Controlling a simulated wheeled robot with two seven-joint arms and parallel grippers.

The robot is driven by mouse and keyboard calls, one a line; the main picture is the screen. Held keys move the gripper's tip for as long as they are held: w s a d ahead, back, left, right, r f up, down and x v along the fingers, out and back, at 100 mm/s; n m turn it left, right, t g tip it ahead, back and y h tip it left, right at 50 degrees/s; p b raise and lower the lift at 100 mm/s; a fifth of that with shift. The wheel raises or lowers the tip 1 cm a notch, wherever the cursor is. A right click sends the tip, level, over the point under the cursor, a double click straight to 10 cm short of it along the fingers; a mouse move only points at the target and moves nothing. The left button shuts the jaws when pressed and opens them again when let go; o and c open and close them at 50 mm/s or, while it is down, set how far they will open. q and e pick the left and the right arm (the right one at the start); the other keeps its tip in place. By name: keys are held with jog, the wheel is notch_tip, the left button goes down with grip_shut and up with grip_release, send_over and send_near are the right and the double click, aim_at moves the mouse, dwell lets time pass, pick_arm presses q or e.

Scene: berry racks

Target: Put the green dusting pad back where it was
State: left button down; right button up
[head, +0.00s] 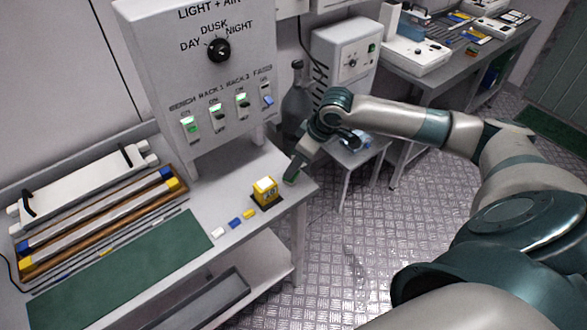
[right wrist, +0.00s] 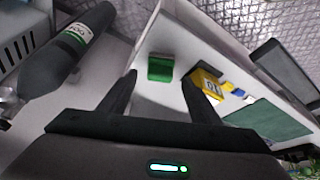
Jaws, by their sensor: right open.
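The green dusting pad (head: 292,180) lies at the right end of the white bench, partly covered by my right gripper (head: 293,170) in the head view. In the right wrist view the pad (right wrist: 160,69) is a small green block on the bench top, just beyond the open fingertips of my right gripper (right wrist: 160,80). The fingers stand to either side of it in the picture, with nothing held between them. Whether they touch the pad cannot be told. My left gripper is not in view.
A yellow block (head: 265,190) on a dark base stands left of the pad, with small blue, yellow and white pieces beside it. A green mat (head: 125,270) lies farther left. A grey bottle (head: 296,100) and the control panel (head: 200,70) stand behind.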

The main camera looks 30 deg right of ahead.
jog(key=b+v, duration=0.1)
jog(key=v, duration=0.5)
jog(key=shift+s+r, duration=0.2)
jog(key=shift+r, duration=0.2)
jog(key=shift+d, duration=0.1)
